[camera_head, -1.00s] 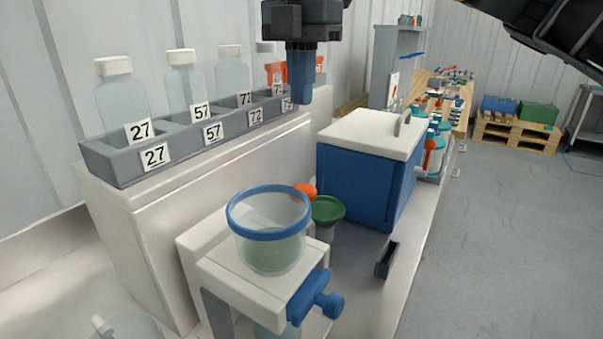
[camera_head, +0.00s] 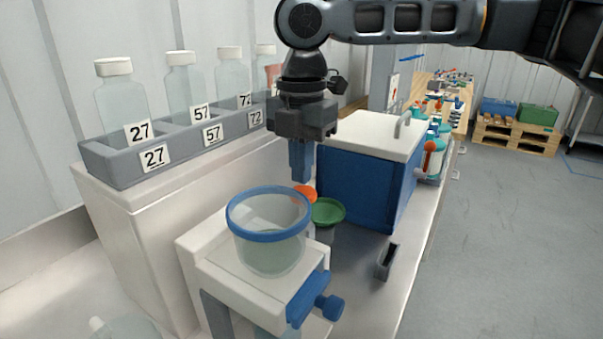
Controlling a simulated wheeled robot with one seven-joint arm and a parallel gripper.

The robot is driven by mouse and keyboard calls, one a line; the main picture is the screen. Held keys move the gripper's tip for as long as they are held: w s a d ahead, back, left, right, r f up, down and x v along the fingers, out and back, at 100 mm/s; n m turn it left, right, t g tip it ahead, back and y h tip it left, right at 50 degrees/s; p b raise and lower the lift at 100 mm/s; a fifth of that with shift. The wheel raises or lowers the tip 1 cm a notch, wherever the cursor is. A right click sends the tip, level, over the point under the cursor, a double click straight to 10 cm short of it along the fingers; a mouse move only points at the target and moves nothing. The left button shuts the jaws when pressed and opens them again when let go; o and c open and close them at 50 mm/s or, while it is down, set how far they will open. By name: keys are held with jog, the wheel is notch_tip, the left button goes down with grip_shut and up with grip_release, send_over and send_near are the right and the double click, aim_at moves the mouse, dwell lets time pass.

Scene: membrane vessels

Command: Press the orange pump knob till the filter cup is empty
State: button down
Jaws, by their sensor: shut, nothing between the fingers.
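The orange pump knob (camera_head: 304,191) shows behind the right rim of the filter cup, partly hidden by the cup. The filter cup (camera_head: 268,232) is clear with a blue rim and stands on a white stand. Some pale liquid seems to be in its lower part, though the level is hard to read. My gripper (camera_head: 301,180) points straight down with its blue fingers shut and empty. Its tips are just above the knob in the picture; I cannot tell whether they touch it.
A green funnel (camera_head: 328,212) stands right of the knob. A blue cooler with a white lid (camera_head: 368,170) stands close behind. A grey rack (camera_head: 130,172) of numbered bottles is at the left. A blue valve handle (camera_head: 328,306) juts from the stand's front.

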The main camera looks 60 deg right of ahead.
aim_at(302, 191)
jog(key=shift+f, duration=0.8)
jog(key=shift+f, duration=0.1)
jog(key=shift+f+b, duration=0.7)
jog(key=shift+f, duration=1.55)
jog(key=shift+r, duration=0.1)
